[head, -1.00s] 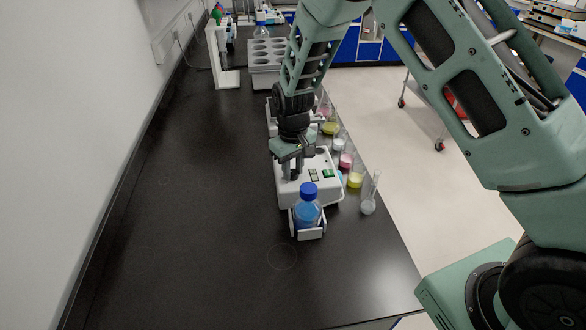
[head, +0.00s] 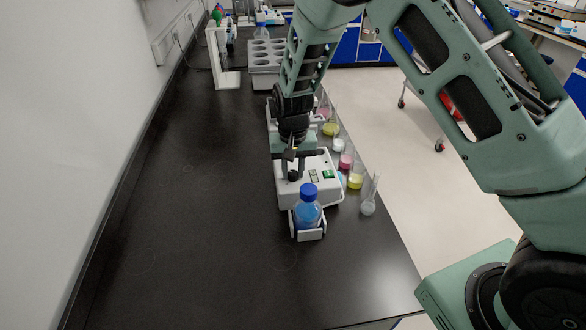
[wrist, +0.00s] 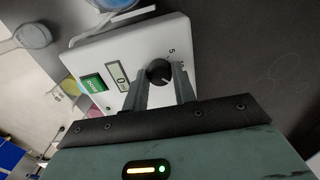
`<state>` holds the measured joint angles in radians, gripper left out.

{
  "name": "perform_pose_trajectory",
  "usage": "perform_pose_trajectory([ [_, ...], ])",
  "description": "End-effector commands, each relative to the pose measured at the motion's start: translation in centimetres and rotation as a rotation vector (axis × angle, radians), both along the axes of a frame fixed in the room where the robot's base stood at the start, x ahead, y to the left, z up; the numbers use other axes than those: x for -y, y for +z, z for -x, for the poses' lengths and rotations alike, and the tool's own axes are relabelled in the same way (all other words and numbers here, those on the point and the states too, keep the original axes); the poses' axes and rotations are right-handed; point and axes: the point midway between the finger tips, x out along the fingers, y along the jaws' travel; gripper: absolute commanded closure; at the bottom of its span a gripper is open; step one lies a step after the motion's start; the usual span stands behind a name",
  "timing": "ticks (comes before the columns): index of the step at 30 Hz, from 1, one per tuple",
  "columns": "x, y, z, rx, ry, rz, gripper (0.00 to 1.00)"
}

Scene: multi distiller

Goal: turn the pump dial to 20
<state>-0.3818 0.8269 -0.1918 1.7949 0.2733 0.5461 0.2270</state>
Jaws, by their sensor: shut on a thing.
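The pump (head: 318,192) is a white box near the right edge of the black bench. Its black dial (wrist: 158,73) is on the top face, with scale numbers beside it; a "5" is legible and another number is partly hidden. I cannot read the dial's exact setting. The pump's small display (wrist: 118,73) seems to show 0. A green switch (wrist: 93,83) is beside it. My gripper (head: 293,166) points down over the pump, and in the wrist view its two fingers (wrist: 162,76) are shut on the dial, one on each side.
A blue-capped bottle (head: 307,213) of blue liquid sits in a white holder at the pump's near end. Several beakers (head: 355,180) and a glass cylinder (head: 369,196) line the right bench edge. A grey rack (head: 266,62) stands behind. The bench's left side is clear.

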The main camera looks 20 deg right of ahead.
Motion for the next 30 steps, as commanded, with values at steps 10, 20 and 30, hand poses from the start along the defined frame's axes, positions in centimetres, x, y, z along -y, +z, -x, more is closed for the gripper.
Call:
perform_pose_trajectory([
  [10, 0.0, 0.1, -0.1, 0.003, -0.002, -0.001, 0.68],
  [20, 0.0, 0.1, -0.1, 0.001, -0.001, -0.001, 0.51],
  [30, 0.0, 4.3, -0.2, 0.008, 0.000, -0.002, 0.51],
])
